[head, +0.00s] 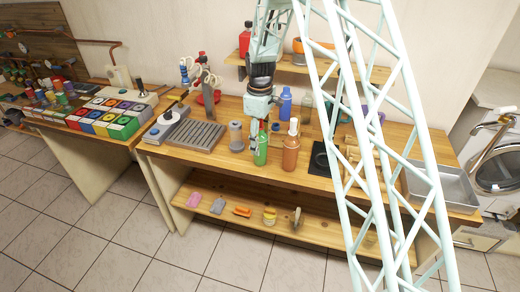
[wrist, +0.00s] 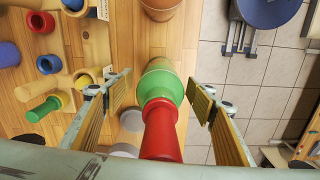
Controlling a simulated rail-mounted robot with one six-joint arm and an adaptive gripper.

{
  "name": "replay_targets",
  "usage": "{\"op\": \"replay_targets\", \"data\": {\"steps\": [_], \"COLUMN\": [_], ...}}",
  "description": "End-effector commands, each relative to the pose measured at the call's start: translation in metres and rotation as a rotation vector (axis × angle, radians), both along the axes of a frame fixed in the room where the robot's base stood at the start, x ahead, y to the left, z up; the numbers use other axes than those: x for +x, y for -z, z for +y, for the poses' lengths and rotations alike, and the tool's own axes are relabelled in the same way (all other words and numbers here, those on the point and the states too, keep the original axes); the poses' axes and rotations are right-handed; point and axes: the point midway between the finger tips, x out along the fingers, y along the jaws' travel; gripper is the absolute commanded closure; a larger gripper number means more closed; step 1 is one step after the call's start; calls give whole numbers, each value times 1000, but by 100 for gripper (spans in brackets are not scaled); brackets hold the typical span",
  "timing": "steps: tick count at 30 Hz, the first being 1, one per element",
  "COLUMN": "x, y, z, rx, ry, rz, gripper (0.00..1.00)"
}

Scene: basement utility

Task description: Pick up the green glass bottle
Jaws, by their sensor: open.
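A green bottle (head: 261,154) with a red top stands upright on the wooden workbench near its front edge. My gripper (head: 262,124) is above it, pointing down. In the wrist view the green bottle (wrist: 158,84) and its red top (wrist: 161,130) lie between the two open fingers of my gripper (wrist: 160,94), with a gap on each side. Nothing is held. A paler, greenish see-through bottle (head: 306,104) stands farther back on the bench; I cannot tell whether it is glass.
A terracotta-coloured bottle (head: 290,151) stands just right of the green one. A grey cylinder (head: 236,136) is to its left, and a blue bottle (head: 285,103) is behind. A ribbed grey block (head: 196,135) lies farther left. A metal tray (head: 440,186) is at the right end.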

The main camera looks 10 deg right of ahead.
Motion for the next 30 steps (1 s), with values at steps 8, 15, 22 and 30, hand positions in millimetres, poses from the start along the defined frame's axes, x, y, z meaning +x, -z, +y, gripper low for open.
{"op": "replay_targets", "data": {"steps": [8,15,22,30], "x": [0,0,0,0], "y": [8,8,8,8], "z": [0,0,0,0], "rx": [0,0,0,0], "ry": [0,0,0,0], "rz": [0,0,0,0], "gripper": [49,49,51,75]}}
